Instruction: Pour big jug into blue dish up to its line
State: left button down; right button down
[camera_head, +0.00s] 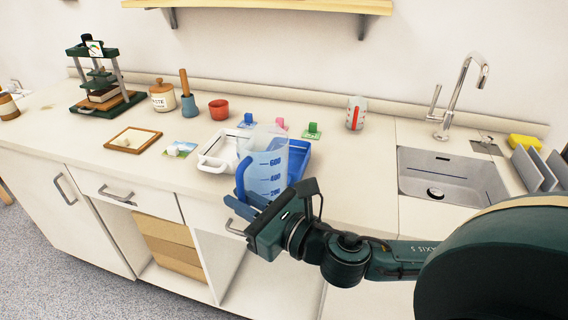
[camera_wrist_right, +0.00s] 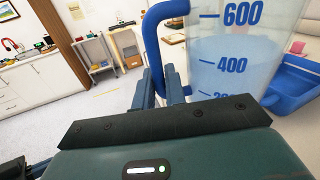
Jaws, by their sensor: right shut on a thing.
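The big jug (camera_head: 266,165) is clear, with blue measuring marks and a blue handle. It stands about upright at the counter's front edge, in front of part of the blue dish. My right gripper (camera_head: 250,203) is shut on the jug's handle, which also shows in the right wrist view (camera_wrist_right: 176,45). A faint level, perhaps liquid, shows between the 400 and 600 marks in that view. The blue dish (camera_head: 300,158) is a rectangular tray just right of and behind the jug; its line and inside are mostly hidden.
A white dish (camera_head: 215,150) sits left of the jug. Behind are small blue, pink and green items (camera_head: 312,131) and a beaker with a red mark (camera_head: 356,113). A sink (camera_head: 450,175) is at right. Counter between blue dish and sink is clear.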

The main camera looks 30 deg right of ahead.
jog(key=shift+w+d+f+n+g+y+b, duration=0.15)
jog(key=shift+n+g+y+b, duration=0.25)
jog(key=shift+n+y+b, duration=0.4)
jog(key=shift+d+y+b, duration=0.2)
jog(key=shift+y+b, duration=0.2)
pick_arm(q)
jog(key=shift+a+f+n+t, duration=0.2)
jog(key=shift+f+n+t, duration=0.1)
jog(key=shift+f, duration=0.1)
jog(key=shift+s+r, duration=0.1)
jog(key=shift+s, duration=0.05)
pick_arm(e)
jog(key=shift+r, duration=0.25)
pick_arm(q)
jog(key=shift+s+d, duration=0.1)
pick_arm(e)
jog(key=shift+d, duration=0.15)
